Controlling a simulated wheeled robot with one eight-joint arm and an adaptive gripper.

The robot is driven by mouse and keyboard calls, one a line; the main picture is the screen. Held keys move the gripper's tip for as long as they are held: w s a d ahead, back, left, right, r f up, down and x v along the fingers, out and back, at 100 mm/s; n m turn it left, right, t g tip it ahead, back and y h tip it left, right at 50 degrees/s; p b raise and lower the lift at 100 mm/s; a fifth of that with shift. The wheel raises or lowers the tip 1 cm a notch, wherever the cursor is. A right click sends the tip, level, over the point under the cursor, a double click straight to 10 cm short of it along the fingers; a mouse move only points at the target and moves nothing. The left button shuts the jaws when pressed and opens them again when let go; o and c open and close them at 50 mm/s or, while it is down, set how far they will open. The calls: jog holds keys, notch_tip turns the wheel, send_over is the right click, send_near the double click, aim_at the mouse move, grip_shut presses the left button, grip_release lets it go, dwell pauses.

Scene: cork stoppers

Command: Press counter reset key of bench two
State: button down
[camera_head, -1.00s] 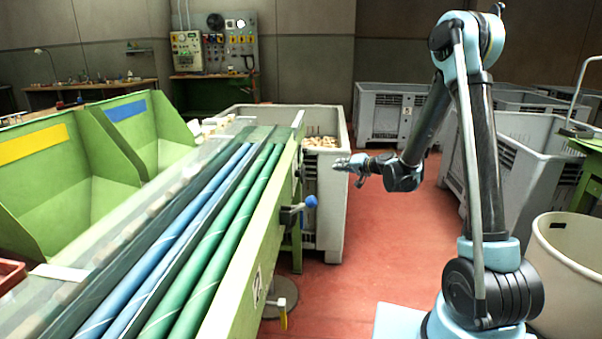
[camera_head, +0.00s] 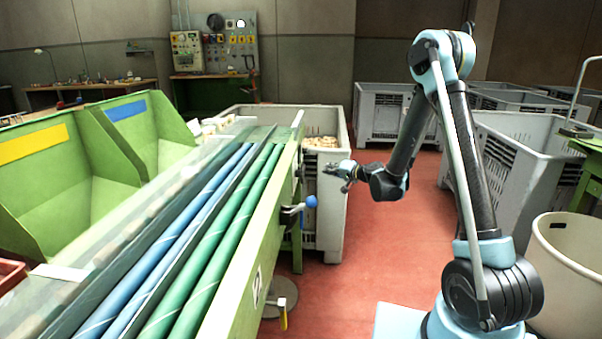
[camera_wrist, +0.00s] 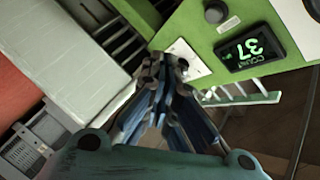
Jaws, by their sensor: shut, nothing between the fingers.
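The green sorting bench (camera_head: 250,240) runs along the left of the head view, with blue and green rollers. A plate on its side bears a mark that looks like a 2 (camera_head: 257,286). My gripper (camera_head: 330,169) is shut and empty, just right of the bench's far end. In the wrist view a lit counter (camera_wrist: 249,49) reading 37 sits on a green panel (camera_wrist: 215,22), with a black knob (camera_wrist: 214,12) above it. My gripper (camera_wrist: 166,62) points at a white plate (camera_wrist: 195,66) beside the counter. Its fingers cover part of this plate; I cannot make out a key there.
A grey crate of corks (camera_head: 325,200) stands behind my gripper. A blue-knobbed lever (camera_head: 311,201) sticks out from the bench side. More grey crates (camera_head: 515,165) and a cream bin (camera_head: 570,265) stand right. Red floor between is clear.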

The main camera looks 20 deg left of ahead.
jog(key=s+a, duration=0.1)
jog(key=a, duration=0.6)
jog(key=shift+s, duration=0.35)
jog(key=shift+a, duration=0.25)
dwell(1.0)
jog(key=shift+s+a+r, duration=0.1)
jog(key=shift+a, duration=0.15)
jog(key=shift+s+a, duration=0.1)
jog(key=shift+a, duration=0.3)
dwell(0.9)
jog(key=shift+d, duration=0.15)
jog(key=shift+w+d, duration=0.2)
jog(key=shift+d, duration=0.5)
jog(key=shift+d, duration=0.1)
jog(key=shift+w+d, duration=0.2)
jog(key=shift+d, duration=0.6)
jog(key=shift+w+d, duration=0.2)
jog(key=shift+d, duration=0.55)
jog(key=shift+w+d, duration=0.2)
jog(key=shift+d, duration=0.6)
